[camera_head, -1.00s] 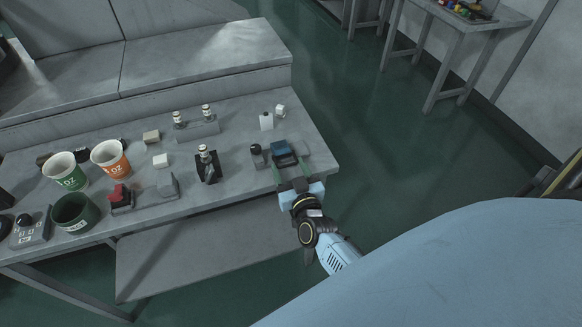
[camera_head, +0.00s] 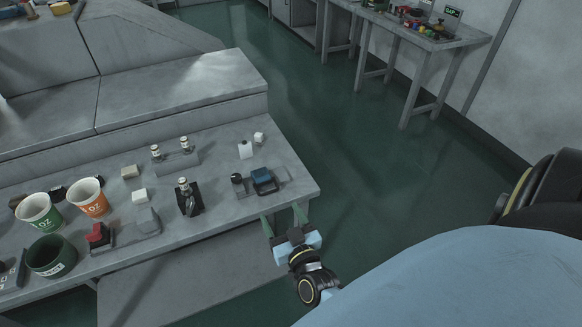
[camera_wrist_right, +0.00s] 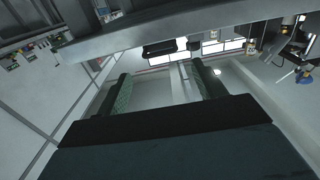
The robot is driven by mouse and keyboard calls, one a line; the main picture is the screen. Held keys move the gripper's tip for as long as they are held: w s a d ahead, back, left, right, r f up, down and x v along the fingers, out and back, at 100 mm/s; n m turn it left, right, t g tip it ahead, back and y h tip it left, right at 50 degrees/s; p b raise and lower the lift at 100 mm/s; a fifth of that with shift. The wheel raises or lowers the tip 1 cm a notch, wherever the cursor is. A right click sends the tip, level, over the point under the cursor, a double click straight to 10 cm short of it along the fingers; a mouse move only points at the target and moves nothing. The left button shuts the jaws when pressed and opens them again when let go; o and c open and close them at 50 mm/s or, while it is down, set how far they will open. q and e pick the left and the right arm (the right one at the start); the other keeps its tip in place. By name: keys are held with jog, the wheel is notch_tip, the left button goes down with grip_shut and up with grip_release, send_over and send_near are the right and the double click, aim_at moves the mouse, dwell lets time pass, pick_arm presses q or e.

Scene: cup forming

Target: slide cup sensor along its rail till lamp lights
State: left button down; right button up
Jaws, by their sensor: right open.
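A blue block (camera_head: 263,177) sits on a flat grey base at the right end of the table; it looks like the cup sensor on its rail, though it is small here. A dark knob-like piece (camera_head: 237,180) stands just left of it, and no glow shows on it. My right gripper (camera_head: 282,212) is open and empty at the table's front edge, apart from the blue block and nearer to me. Its two spread green fingers also show in the right wrist view (camera_wrist_right: 160,85), with nothing between them. My left gripper is out of view.
A black stand with a vial (camera_head: 188,196) is left of the sensor. Green (camera_head: 40,212) and orange (camera_head: 88,198) cups, a dark green container (camera_head: 50,257) and a red-topped device (camera_head: 98,235) fill the left. Floor right of the table is clear.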

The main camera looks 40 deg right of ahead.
jog(key=v, duration=0.6)
